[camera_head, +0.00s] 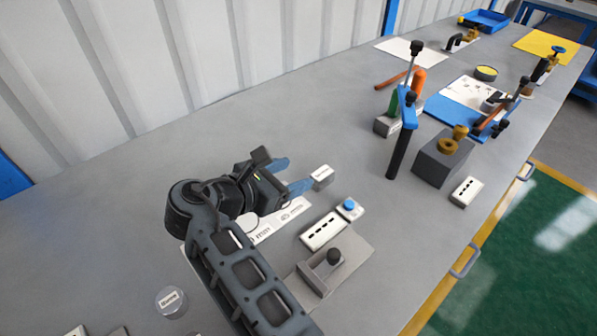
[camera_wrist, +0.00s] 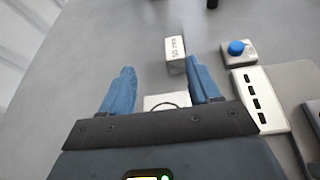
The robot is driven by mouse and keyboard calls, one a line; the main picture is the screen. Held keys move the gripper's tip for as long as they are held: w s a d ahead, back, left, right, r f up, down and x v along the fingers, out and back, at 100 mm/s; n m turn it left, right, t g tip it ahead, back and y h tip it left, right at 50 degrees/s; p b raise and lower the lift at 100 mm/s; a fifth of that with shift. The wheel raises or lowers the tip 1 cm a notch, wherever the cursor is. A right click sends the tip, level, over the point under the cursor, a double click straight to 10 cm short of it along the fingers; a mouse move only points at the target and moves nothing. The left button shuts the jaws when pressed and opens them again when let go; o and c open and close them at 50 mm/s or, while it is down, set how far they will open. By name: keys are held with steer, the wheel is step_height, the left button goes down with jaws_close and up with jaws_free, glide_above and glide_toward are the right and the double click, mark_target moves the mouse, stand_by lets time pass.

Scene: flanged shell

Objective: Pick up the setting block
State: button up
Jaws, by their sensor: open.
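The setting block is a small grey block with a white labelled face (camera_head: 322,176), standing on the grey bench just beyond my fingertips. In the wrist view the block (camera_wrist: 175,54) shows a label that seems to read "50 mm". My gripper (camera_head: 294,175) has two blue fingers spread apart with nothing between them. In the wrist view my gripper (camera_wrist: 160,70) points toward the block, which lies ahead and nearer the right finger. The right fingertip overlaps or nearly meets the block's lower right edge in the picture; I cannot tell whether they touch.
A white slotted strip (camera_head: 324,231) and a blue-button box (camera_head: 350,208) stand right of the block. Bench left of the block is clear.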

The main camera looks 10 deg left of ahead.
mark_target(320, 174)
steer(key=shift+s+d+f+h, duration=0.3)
steer(key=shift+s+d+f, duration=0.05)
steer(key=shift+d+f, duration=0.15)
steer(key=shift+w+d+f, duration=0.15)
steer(key=shift+d, duration=0.15)
steer(key=shift+p+x, duration=0.4)
steer(key=shift+x, duration=3.1)
steer(key=shift+d, duration=0.1)
steer(key=shift+c, duration=0.4)
jaws_close()
